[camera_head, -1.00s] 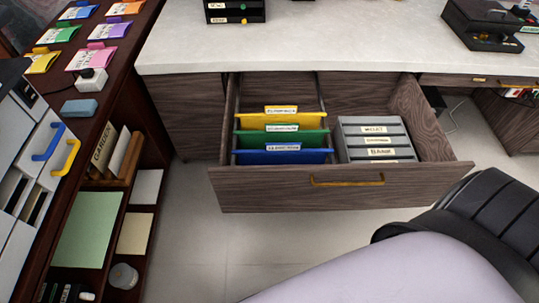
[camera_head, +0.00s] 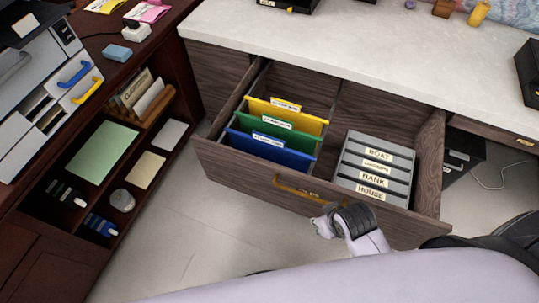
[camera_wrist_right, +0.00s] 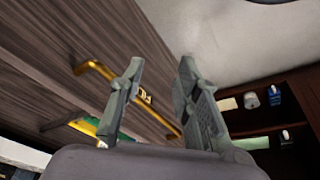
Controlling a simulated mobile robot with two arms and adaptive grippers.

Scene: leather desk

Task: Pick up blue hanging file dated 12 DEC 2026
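The blue hanging file (camera_head: 271,152) hangs in the left part of the open drawer, nearest the drawer front. Its white label (camera_head: 268,140) is too small to read. A green file (camera_head: 277,135) and a yellow file (camera_head: 290,115) hang behind it. My right gripper (camera_head: 322,220) is in front of the drawer, beside the right end of the drawer handle (camera_head: 297,188) and below the files. In the right wrist view the right gripper's two fingers (camera_wrist_right: 158,95) stand apart with nothing between them, and the handle shows behind them. My left gripper is not in view.
The open drawer (camera_head: 235,166) also holds grey dividers (camera_head: 350,158) labelled BOAT, BANK and HOUSE at right. The white counter (camera_head: 350,50) overhangs its back. A dark shelf unit (camera_head: 110,235) with papers stands at left. Floor is clear between shelf and drawer.

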